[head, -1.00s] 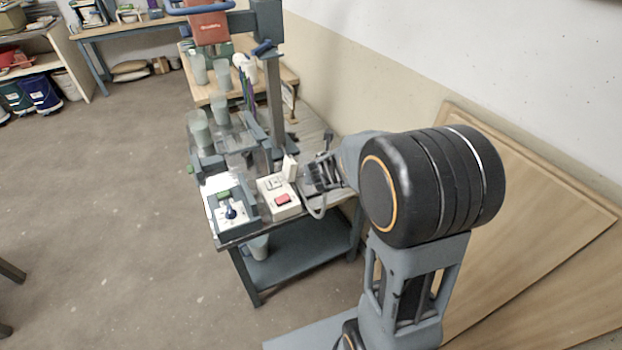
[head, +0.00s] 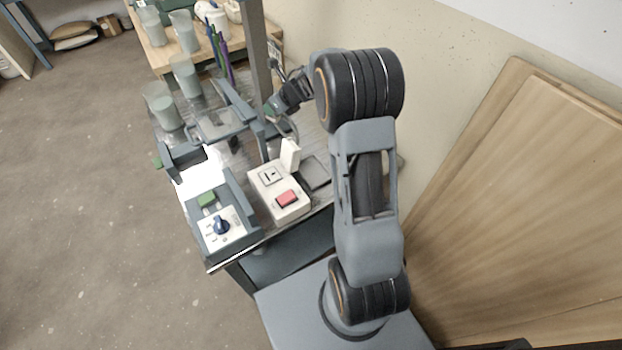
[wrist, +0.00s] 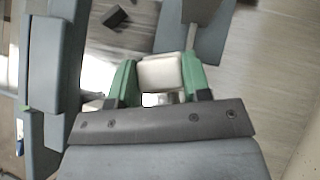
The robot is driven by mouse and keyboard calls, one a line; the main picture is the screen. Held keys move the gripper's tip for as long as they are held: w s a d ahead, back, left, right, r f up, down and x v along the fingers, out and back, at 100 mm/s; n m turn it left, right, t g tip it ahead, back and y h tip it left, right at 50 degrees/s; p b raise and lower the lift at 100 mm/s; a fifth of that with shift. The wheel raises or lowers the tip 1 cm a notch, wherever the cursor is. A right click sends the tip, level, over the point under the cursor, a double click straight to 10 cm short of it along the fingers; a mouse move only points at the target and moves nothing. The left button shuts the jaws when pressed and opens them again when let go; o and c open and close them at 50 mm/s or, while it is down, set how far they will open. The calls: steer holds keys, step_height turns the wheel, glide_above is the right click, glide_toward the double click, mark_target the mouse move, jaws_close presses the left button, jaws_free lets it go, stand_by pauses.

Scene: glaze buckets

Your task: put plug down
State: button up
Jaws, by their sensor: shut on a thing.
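My gripper (head: 273,107) is over the back part of the bench, beyond the socket box. In the wrist view its green fingers (wrist: 160,80) are shut on a white block, the plug (wrist: 160,71). In the head view the plug is hidden or too small to make out. A grey cable (head: 295,126) loops below the gripper. The white socket box (head: 278,192) has a red switch and an upright white flap. I cannot tell whether the plug touches the bench top (head: 237,162).
A grey post (head: 254,35) rises close to my gripper. Cups (head: 163,110) stand at the back left.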

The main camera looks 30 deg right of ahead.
mark_target(281, 116)
steer(key=f+n+y+b, duration=0.1)
steer(key=f, duration=0.1)
steer(key=w+d+f+n+g+b, duration=0.1)
steer(key=f+n, duration=0.1)
steer(key=d+f+n+g+y+b, duration=0.1)
steer(key=f, duration=0.1)
steer(key=shift+w+f+n+y, duration=0.1)
steer(key=shift+w+n+y, duration=0.1)
steer(key=shift+n+y, duration=0.1)
steer(key=shift+g, duration=0.3)
steer(key=s, duration=0.6)
steer(key=s+d+b, duration=0.1)
steer(key=s, duration=0.4)
steer(key=s+d+b, duration=0.1)
steer(key=s, duration=0.5)
steer(key=shift+s, duration=0.35)
steer(key=shift+f+b, duration=0.45)
steer(key=shift+f, duration=1.35)
steer(key=shift+f, duration=0.1)
steer(key=shift+f, duration=0.15)
steer(key=o, duration=1)
